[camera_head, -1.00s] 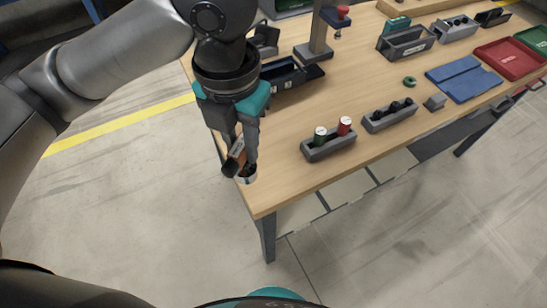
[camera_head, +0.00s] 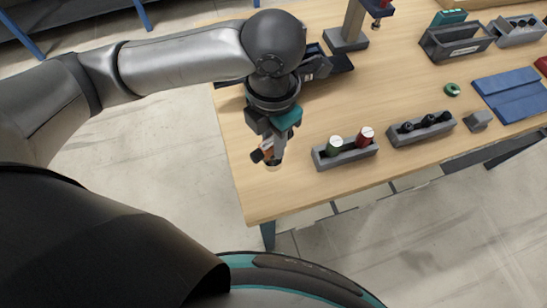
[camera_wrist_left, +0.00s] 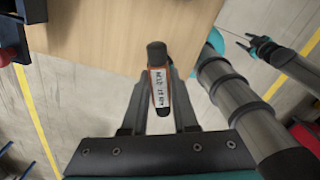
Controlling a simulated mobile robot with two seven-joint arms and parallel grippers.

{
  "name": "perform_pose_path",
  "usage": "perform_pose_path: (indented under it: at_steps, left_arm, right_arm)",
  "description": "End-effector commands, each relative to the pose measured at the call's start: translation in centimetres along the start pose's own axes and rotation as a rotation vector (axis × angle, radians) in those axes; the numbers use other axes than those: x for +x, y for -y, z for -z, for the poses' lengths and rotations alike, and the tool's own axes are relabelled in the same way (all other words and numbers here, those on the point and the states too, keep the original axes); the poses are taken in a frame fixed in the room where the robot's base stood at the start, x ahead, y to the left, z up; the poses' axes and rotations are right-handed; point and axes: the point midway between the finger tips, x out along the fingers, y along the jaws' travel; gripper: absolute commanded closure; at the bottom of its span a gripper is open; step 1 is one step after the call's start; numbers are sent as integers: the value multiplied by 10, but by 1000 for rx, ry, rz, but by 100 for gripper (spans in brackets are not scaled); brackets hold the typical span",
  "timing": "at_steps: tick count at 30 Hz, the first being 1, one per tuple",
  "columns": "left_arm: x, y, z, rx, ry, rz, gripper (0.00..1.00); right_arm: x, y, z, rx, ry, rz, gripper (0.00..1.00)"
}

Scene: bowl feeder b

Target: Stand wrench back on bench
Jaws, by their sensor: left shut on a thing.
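The wrench, as the task calls it, is a small upright tool with a dark head, orange sides and a white label. In the left wrist view the wrench (camera_wrist_left: 158,88) is between the two fingers of my left gripper (camera_wrist_left: 158,108), which is shut on it. In the head view my left gripper (camera_head: 270,150) points down near the bench's left front corner. The wrench (camera_head: 267,149) shows there in part, behind the fingers. A small white round patch is just below; I cannot tell whether the wrench touches the bench (camera_head: 300,188). My right gripper seems to show small in the wrist view (camera_wrist_left: 256,43).
A grey holder (camera_head: 345,155) with a green and a red piece stands right of the gripper. Another holder (camera_head: 421,128) with black pieces is farther right. A dark tray (camera_head: 330,62) lies behind my left arm. The bench's front left edge is close by.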

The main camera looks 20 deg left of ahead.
Motion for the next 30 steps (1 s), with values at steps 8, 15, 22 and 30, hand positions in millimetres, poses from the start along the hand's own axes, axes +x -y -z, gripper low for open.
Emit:
perform_pose_path:
  at_steps: [8, 15, 22, 30]
  left_arm:
    - [30, 0, 0, 0, 0, 0, 100]
    - [62, 0, 0, -1, -1, 1, 100]
    - [70, 0, 0, 0, 2, -1, 100]
    - [73, 0, 0, 0, 1, -1, 67]
  right_arm:
    - [6, -2, 17, -1, -30, -2, 50]
    - [14, -1, 15, -1, -28, -1, 50]
    - [14, 1, 12, 0, -22, 1, 50]
    - [15, 1, 10, 0, -19, 1, 50]
